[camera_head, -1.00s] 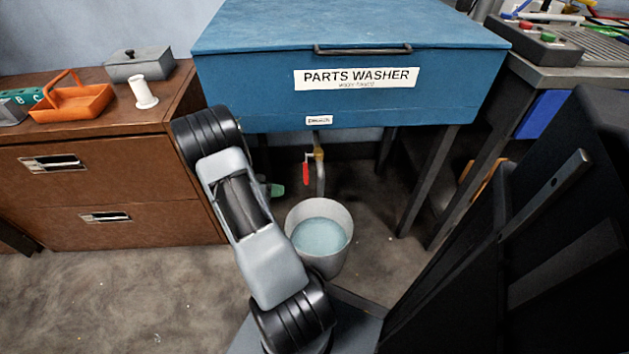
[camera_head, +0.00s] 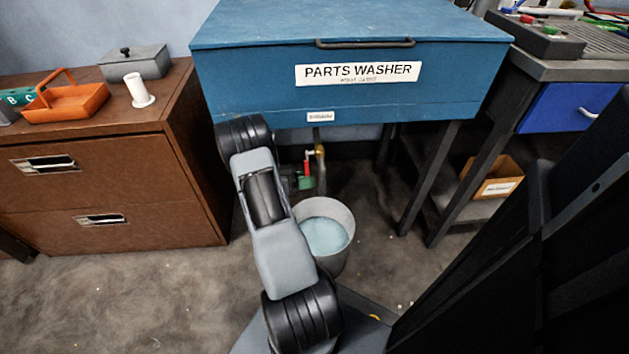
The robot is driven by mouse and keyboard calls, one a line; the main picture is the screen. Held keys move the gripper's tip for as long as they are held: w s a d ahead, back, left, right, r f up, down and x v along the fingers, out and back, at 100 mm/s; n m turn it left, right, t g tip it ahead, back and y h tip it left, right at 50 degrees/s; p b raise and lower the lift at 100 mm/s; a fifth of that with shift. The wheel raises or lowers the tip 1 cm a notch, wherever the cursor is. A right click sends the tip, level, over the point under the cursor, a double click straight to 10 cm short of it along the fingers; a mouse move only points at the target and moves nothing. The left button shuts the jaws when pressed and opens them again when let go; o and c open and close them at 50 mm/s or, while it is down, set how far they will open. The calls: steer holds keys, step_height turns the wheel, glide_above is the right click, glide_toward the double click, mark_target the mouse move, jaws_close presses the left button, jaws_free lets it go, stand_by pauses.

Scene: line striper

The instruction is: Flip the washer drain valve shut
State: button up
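The parts washer (camera_head: 350,90) is a blue lidded cabinet on dark legs. Under it, a brass drain valve (camera_head: 320,151) sits on a vertical pipe, with a red handle (camera_head: 307,166) hanging down just left of the pipe. A grey bucket (camera_head: 337,262) holding pale blue liquid stands below. My arm reaches toward the valve from the front. A dark and green end part, seemingly my gripper (camera_head: 305,183), shows at the handle's lower end and hides some of it. I cannot tell whether it touches the handle or whether its fingers are open.
A brown drawer cabinet (camera_head: 100,180) stands at the left, with an orange caddy (camera_head: 68,103), a grey box (camera_head: 135,63) and a white spool (camera_head: 138,90) on top. Washer legs and a workbench with a cardboard box (camera_head: 494,182) below stand at the right. Floor at front left is clear.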

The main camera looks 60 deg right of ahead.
steer(key=shift+x, duration=1.05)
steer(key=shift+c, duration=0.3)
jaws_close()
